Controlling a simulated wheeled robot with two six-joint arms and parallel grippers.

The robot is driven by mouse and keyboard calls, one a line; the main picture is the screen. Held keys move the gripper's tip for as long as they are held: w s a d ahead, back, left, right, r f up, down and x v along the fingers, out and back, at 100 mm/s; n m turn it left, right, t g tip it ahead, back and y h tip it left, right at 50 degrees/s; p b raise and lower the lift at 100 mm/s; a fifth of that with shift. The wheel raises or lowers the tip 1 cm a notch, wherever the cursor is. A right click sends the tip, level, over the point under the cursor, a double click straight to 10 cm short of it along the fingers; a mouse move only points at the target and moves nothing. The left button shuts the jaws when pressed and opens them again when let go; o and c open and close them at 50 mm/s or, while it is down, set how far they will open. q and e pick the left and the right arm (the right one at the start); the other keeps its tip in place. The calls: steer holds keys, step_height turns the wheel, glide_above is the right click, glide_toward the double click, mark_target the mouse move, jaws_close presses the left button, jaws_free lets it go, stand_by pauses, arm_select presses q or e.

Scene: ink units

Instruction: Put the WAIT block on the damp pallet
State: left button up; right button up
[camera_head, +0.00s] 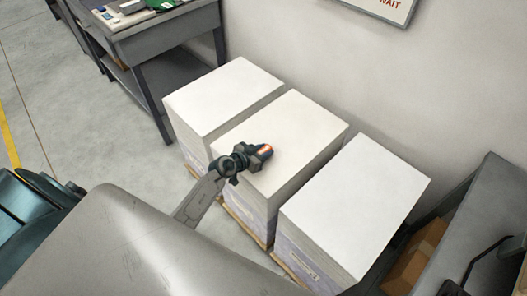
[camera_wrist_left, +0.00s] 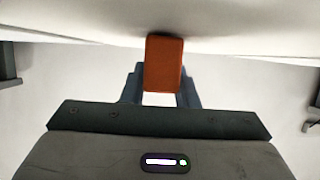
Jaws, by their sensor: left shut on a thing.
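An orange-red block (camera_wrist_left: 164,62), which I take to be the WAIT block, is between the fingers of my left gripper (camera_head: 263,151). The block also shows as a small orange end (camera_head: 264,148) in the head view; no lettering is readable on it. My left gripper is shut on it over the white top of the middle paper stack (camera_head: 295,125). Whether the block touches the paper I cannot tell. Stacks stand on wooden pallets; the middle pallet's edge (camera_head: 245,228) shows low down. Which pallet is the damp one does not show. My right gripper is out of view.
A left stack (camera_head: 225,95) and a right stack (camera_head: 355,205) flank the middle one with narrow gaps. A wall sign reading WAIT (camera_head: 388,4) hangs above. A grey workbench (camera_head: 165,30) stands at upper left. A dark bin with cardboard (camera_head: 415,262) is at right.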

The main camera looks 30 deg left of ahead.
arm_select(q)
steer(key=shift+f, duration=0.15)
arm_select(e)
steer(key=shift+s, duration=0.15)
arm_select(q)
steer(key=o, duration=1)
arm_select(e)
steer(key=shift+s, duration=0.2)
arm_select(q)
steer(key=shift+r, duration=0.25)
steer(key=p+v, duration=0.3)
steer(key=v, duration=0.8)
steer(key=shift+s+a+r, duration=0.1)
steer(key=shift+s+a, duration=0.1)
steer(key=shift+s, duration=0.25)
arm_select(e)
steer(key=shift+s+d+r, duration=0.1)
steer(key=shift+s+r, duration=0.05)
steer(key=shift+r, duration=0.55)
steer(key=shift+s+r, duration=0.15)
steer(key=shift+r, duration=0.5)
